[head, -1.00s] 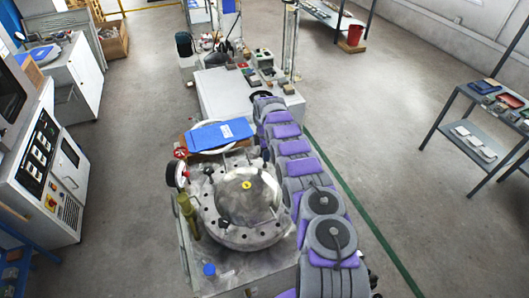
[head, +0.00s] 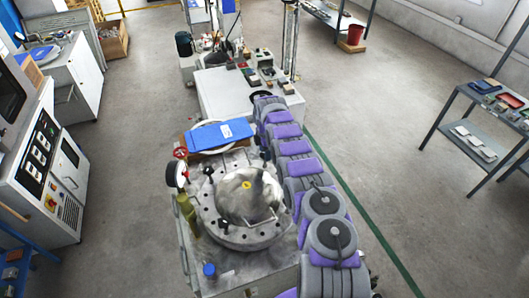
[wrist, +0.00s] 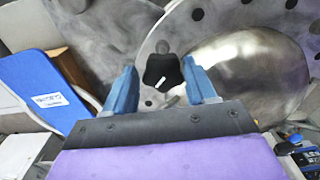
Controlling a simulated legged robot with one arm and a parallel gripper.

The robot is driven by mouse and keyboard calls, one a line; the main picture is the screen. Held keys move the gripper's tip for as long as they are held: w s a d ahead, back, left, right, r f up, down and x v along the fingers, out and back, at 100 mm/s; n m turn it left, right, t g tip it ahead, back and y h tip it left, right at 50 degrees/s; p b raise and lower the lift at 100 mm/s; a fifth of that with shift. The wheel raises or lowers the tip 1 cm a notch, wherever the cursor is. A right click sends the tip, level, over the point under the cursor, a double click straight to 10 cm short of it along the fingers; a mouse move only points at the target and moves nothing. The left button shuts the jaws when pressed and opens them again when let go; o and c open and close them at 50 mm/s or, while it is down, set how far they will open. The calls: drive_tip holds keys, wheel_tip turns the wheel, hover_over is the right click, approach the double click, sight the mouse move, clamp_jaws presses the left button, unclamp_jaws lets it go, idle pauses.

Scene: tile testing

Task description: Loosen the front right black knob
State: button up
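In the wrist view, a black knob (wrist: 161,69) stands at the rim of the grey flange, beside the shiny dome (wrist: 245,80). My gripper (wrist: 161,84) has its two blue fingers apart, one on either side of the knob. Gaps show between the fingers and the knob, and no contact is visible. In the head view, the round flange (head: 207,215) with its dome sits on a metal bench, with black knobs around it (head: 208,171) (head: 225,226). My fingertips cannot be made out there; my purple and grey arm runs along the right side.
A gauge (head: 177,173) and a blue-capped part (head: 209,270) stand at the bench's left and front. Open floor lies to the right, before a shelf (head: 478,140).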

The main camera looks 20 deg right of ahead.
drive_tip(key=shift+o, duration=1.2)
drive_tip(key=shift+f, duration=0.1)
wheel_tip(320, 180, up, 17)
drive_tip(key=p, duration=0.2)
drive_tip(key=shift+r, duration=0.2)
